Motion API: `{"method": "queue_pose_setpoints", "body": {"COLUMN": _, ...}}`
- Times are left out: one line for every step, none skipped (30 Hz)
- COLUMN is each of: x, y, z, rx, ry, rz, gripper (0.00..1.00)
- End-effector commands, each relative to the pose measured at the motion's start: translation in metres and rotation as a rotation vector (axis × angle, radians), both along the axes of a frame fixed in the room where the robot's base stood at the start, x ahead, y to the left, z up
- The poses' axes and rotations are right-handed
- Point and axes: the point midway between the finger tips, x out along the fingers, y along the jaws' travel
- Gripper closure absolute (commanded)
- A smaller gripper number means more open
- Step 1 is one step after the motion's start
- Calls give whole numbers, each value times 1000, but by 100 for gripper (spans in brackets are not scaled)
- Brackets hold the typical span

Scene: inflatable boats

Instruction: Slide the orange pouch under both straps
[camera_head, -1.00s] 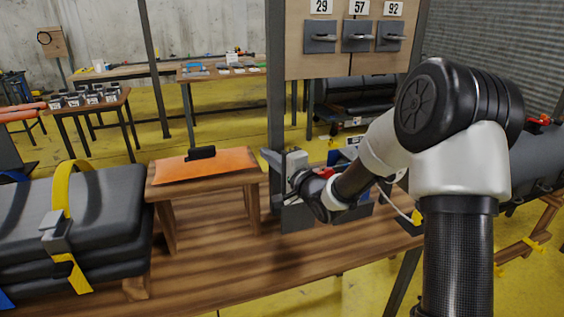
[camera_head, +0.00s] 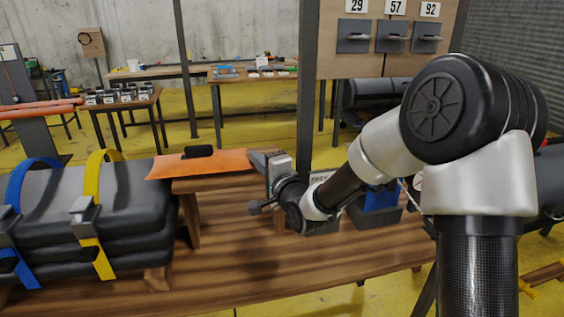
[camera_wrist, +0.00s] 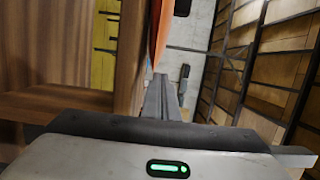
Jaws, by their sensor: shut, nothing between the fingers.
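The flat orange pouch (camera_head: 215,165) with a black grip on top lies on a small wooden stand (camera_head: 230,183). Its left end reaches past the stand over the right edge of the dark grey folded bundle (camera_head: 140,195). A yellow strap (camera_head: 92,185) and, further left, a blue strap (camera_head: 17,190) arch over the bundle with gaps under them. The pouch lies to the right of both. My gripper (camera_head: 258,161) is shut and empty at the pouch's right end, seemingly touching it. In the wrist view the shut fingers (camera_wrist: 160,98) point at the orange pouch edge (camera_wrist: 158,35).
The stand and bundle rest on a wooden workbench (camera_head: 260,265). A dark upright post (camera_head: 308,90) rises behind my gripper. The bench front is clear.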

Motion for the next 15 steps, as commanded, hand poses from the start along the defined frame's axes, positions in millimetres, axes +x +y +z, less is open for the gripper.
{"method": "queue_pose_setpoints", "body": {"x": -6, "y": 18, "z": -5, "rx": 1, "ry": -2, "rz": 9, "gripper": 100}}
{"method": "queue_pose_setpoints", "body": {"x": -9, "y": 27, "z": -5, "rx": 2, "ry": -3, "rz": 8, "gripper": 100}}
{"method": "queue_pose_setpoints", "body": {"x": -13, "y": 39, "z": -5, "rx": 2, "ry": -3, "rz": 9, "gripper": 100}}
{"method": "queue_pose_setpoints", "body": {"x": -15, "y": 47, "z": -6, "rx": 2, "ry": -3, "rz": 8, "gripper": 100}}
{"method": "queue_pose_setpoints", "body": {"x": -18, "y": 56, "z": -6, "rx": 1, "ry": -2, "rz": 9, "gripper": 100}}
{"method": "queue_pose_setpoints", "body": {"x": -22, "y": 68, "z": -6, "rx": 1, "ry": -2, "rz": 9, "gripper": 100}}
{"method": "queue_pose_setpoints", "body": {"x": -24, "y": 76, "z": -6, "rx": 2, "ry": -3, "rz": 9, "gripper": 100}}
{"method": "queue_pose_setpoints", "body": {"x": -26, "y": 84, "z": -6, "rx": 1, "ry": -3, "rz": 8, "gripper": 100}}
{"method": "queue_pose_setpoints", "body": {"x": -30, "y": 95, "z": -6, "rx": 2, "ry": -3, "rz": 9, "gripper": 100}}
{"method": "queue_pose_setpoints", "body": {"x": -32, "y": 102, "z": -6, "rx": 1, "ry": -2, "rz": 8, "gripper": 100}}
{"method": "queue_pose_setpoints", "body": {"x": -34, "y": 109, "z": -5, "rx": 2, "ry": -1, "rz": 7, "gripper": 100}}
{"method": "queue_pose_setpoints", "body": {"x": -36, "y": 116, "z": -5, "rx": 1, "ry": -2, "rz": 6, "gripper": 100}}
{"method": "queue_pose_setpoints", "body": {"x": -37, "y": 121, "z": -4, "rx": 1, "ry": -2, "rz": 6, "gripper": 100}}
{"method": "queue_pose_setpoints", "body": {"x": -38, "y": 124, "z": -3, "rx": 1, "ry": -2, "rz": 4, "gripper": 100}}
{"method": "queue_pose_setpoints", "body": {"x": -40, "y": 129, "z": -3, "rx": 1, "ry": -1, "rz": 4, "gripper": 100}}
